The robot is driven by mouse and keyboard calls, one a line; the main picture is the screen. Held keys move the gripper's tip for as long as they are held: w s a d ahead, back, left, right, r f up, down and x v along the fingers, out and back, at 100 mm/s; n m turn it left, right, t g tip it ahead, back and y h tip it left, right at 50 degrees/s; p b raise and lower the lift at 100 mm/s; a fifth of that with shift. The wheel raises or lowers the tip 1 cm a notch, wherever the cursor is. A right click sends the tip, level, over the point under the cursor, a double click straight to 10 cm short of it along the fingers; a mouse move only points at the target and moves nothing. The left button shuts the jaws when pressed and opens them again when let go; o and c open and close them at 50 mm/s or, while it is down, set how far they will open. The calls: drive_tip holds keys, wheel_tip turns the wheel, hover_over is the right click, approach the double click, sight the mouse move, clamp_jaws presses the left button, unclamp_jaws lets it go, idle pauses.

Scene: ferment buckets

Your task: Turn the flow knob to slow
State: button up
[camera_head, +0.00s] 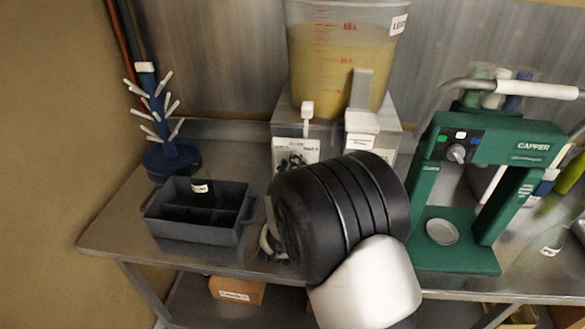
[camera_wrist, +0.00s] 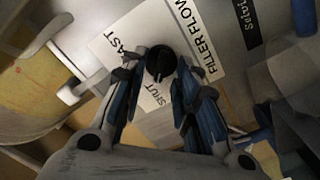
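The flow knob (camera_wrist: 161,64) is black and round, on a white label plate in the wrist view. A pale mark on it faces down toward the word SHUT (camera_wrist: 153,96). FAST (camera_wrist: 127,46) stands at upper left and FILLER FLOW (camera_wrist: 197,35) at upper right; I cannot read a SLOW mark. My gripper (camera_wrist: 160,68) has one finger on each side of the knob, with the tips close to its edges. Whether they touch it is unclear. The filler's label (camera_head: 296,154) shows there.
A tank of yellow liquid (camera_head: 340,60) stands on the filler. A dark divided tray (camera_head: 190,232) and a blue bottle tree (camera_head: 168,155) are at left. A green capper (camera_head: 500,140) stands close at right. The table (camera_head: 120,215) is bare at its left end.

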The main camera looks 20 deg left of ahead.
drive_tip(key=shift+c, duration=0.3)
clamp_jaws()
drive_tip(key=shift+m, duration=0.3)
drive_tip(key=m+b, duration=0.2)
drive_tip(key=m, duration=0.2)
drive_tip(key=m+b, duration=0.2)
drive_tip(key=m, duration=0.2)
drive_tip(key=shift+w+d+r, duration=0.1)
drive_tip(key=shift+d+r, duration=0.1)
drive_tip(key=shift+m, duration=0.3)
idle(0.4)
drive_tip(key=shift+o, duration=0.3)
unclamp_jaws()
